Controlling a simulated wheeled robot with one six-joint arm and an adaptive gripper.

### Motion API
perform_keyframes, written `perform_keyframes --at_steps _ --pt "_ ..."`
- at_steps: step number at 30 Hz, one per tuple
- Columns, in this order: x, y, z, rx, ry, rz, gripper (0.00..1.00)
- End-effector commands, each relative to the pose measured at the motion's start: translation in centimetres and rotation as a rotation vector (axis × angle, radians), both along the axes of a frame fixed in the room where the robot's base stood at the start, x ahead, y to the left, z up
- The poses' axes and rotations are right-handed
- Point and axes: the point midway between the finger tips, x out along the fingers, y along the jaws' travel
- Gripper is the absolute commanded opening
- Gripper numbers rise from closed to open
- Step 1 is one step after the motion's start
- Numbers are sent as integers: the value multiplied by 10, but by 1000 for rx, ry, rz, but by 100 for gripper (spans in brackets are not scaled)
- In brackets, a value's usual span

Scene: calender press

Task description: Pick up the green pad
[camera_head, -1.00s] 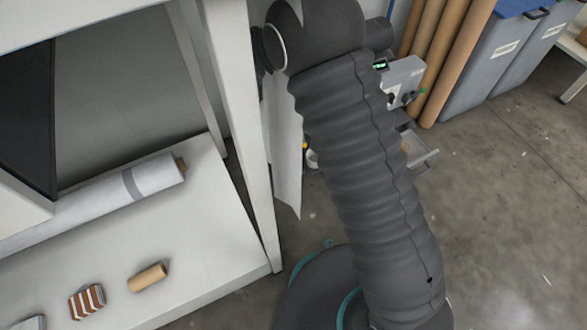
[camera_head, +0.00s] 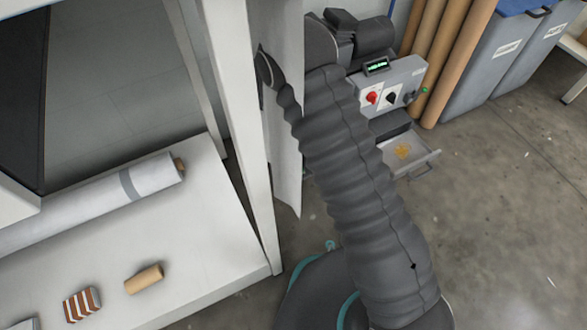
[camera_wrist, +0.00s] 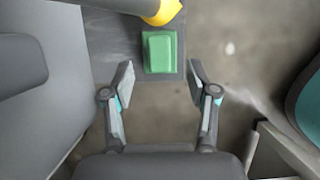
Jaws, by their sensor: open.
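The green pad (camera_wrist: 160,52) is a small rectangular block near the top middle of the wrist view. It lies on a flat grey surface (camera_wrist: 105,45), close to that surface's edge. My gripper (camera_wrist: 160,82) is open, its two fingers apart on either side just below the pad in the picture. The pad is not between the fingertips, and nothing is held. In the head view, my arm hides the gripper, and I cannot make out the green pad there.
A yellow rounded part (camera_wrist: 163,12) sits just above the pad. In the head view, a control box (camera_head: 388,90) with knobs stands over an open drawer (camera_head: 410,155). A white table (camera_head: 200,235) holds a paper roll (camera_head: 110,195), a cardboard tube (camera_head: 144,279) and a striped block (camera_head: 82,304).

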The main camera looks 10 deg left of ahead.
Motion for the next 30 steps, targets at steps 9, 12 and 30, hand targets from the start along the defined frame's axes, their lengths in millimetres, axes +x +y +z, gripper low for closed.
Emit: perform_keyframes --at_steps 9,12,30 --pt "9 -13 -41 -2 2 -1 58" --pt "12 -15 -47 0 0 1 58" --pt "12 -16 -47 0 0 0 0"
